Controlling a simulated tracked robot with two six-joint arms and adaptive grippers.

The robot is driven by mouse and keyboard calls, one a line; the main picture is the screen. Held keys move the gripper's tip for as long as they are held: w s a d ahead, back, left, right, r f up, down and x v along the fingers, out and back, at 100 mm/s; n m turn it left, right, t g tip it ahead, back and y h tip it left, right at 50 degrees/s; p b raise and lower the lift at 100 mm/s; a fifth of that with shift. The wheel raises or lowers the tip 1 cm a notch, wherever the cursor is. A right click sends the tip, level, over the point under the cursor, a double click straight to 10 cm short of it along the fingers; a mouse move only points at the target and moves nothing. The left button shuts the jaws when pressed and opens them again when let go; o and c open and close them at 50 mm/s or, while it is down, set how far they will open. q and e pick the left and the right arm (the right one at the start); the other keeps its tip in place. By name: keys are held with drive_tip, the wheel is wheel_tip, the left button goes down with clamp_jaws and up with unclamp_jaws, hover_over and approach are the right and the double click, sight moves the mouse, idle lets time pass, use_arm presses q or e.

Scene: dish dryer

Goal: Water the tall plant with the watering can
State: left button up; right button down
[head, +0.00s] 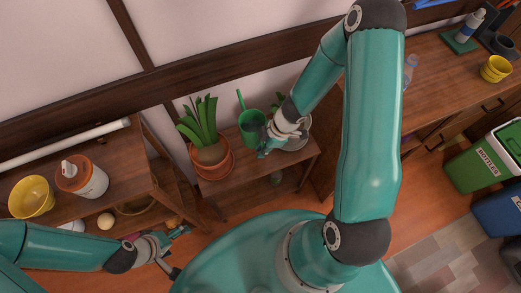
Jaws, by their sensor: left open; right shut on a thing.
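The tall plant (203,121), with long upright green leaves, stands in a terracotta pot (210,172) on the left of a small wooden shelf against the wall. The green watering can (249,124) is just right of the plant, with a thin green part sticking up at its back. My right gripper (267,143) reaches down from the upper right and is shut on the watering can; its fingers partly cover the can's right side. I cannot tell whether the can touches the shelf. My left gripper (180,246) is open and empty at the lower left, below the shelf.
A second small plant (278,99) and a pale round dish (297,142) sit behind my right gripper. A counter (440,85) and a green bin (481,160) are at right.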

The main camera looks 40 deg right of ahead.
sight(262, 143)
drive_tip(key=shift+r+p, duration=2.8)
drive_tip(key=shift+r, duration=0.3)
drive_tip(key=shift+f, duration=0.1)
